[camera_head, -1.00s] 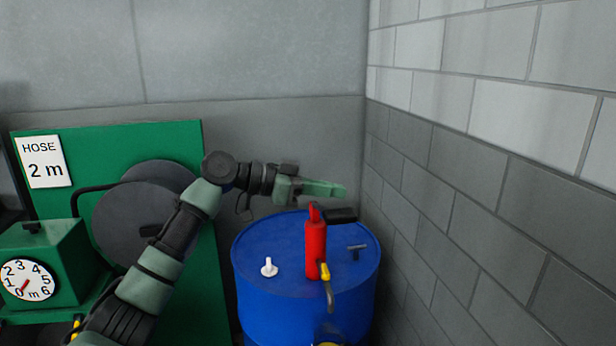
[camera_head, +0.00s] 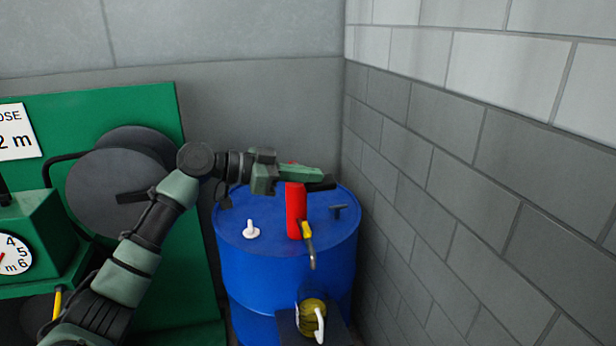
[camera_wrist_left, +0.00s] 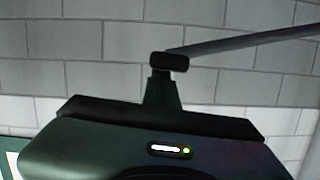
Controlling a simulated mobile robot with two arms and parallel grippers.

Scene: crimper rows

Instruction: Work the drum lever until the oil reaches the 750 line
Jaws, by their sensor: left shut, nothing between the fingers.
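The blue drum (camera_head: 262,270) stands in the corner, with a red pump (camera_head: 296,215) upright on its lid. The pump's dark lever (camera_head: 325,184) sticks out to the right at its top. My left gripper (camera_head: 318,174) is shut and empty, over the pump top and close to the lever; I cannot tell if they touch. In the left wrist view the shut fingertips (camera_wrist_left: 168,62) show beside a grey bar (camera_wrist_left: 245,40), probably the lever. A yellowish vessel (camera_head: 312,318) with a white handle stands below the pump's spout (camera_head: 311,250). Its 750 line is not readable.
A block wall (camera_head: 470,180) stands close at the right of the drum. A green hose panel (camera_head: 195,270) with a grey reel (camera_head: 112,190) and a dial (camera_head: 12,256) is at left. A white cap (camera_head: 251,230) and a dark T-shaped fitting (camera_head: 338,211) are on the drum lid.

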